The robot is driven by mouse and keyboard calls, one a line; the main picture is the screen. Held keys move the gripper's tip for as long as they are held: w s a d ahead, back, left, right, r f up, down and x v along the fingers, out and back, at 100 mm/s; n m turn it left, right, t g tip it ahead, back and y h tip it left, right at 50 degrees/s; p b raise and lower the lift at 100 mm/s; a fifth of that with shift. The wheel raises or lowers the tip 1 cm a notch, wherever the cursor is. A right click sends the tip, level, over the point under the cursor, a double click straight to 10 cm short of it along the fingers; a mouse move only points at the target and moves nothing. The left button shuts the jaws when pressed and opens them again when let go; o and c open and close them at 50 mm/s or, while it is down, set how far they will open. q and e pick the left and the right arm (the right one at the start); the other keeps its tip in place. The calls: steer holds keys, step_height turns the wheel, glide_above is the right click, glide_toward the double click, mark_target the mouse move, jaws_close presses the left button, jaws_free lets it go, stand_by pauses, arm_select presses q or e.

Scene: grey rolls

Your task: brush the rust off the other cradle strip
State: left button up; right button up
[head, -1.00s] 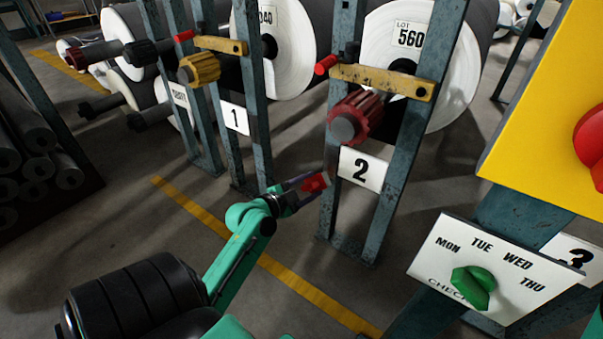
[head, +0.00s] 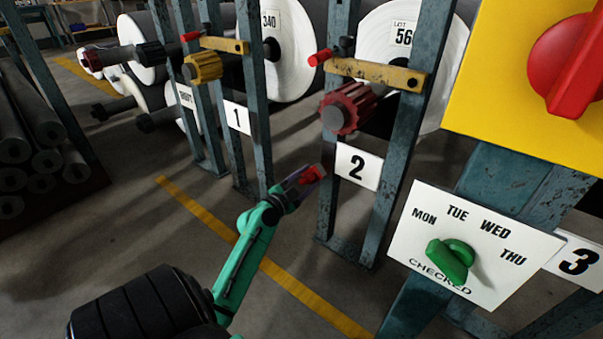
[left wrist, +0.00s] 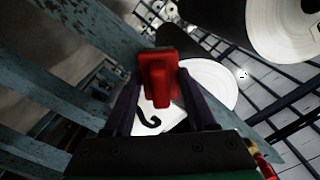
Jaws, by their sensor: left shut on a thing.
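My left gripper (head: 304,178) is shut on a red block-like thing (head: 313,174), which seems to be the brush's handle. No bristles can be made out. The red thing also shows between the fingers in the left wrist view (left wrist: 158,78). The gripper is low, beside the blue-grey post of stand 2, just left of its number plate (head: 358,167). A worn yellow bar (head: 375,73) crosses stand 2 above it, and another yellow bar (head: 224,45) crosses stand 1. I cannot tell which surface is the cradle strip, nor see rust on one clearly. My right gripper is out of view.
A dark red ribbed knob (head: 347,108) sticks out of stand 2 above the gripper. A yellow panel with a red knob (head: 570,65) and a day dial plate (head: 405,238) stand close at right. Grey rolls (head: 30,130) fill the left. The floor around the yellow line is clear.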

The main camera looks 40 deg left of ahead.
arm_select(q)
steer(key=shift+w+a, duration=0.1)
steer(key=shift+w, duration=0.85)
stand_by(0.5)
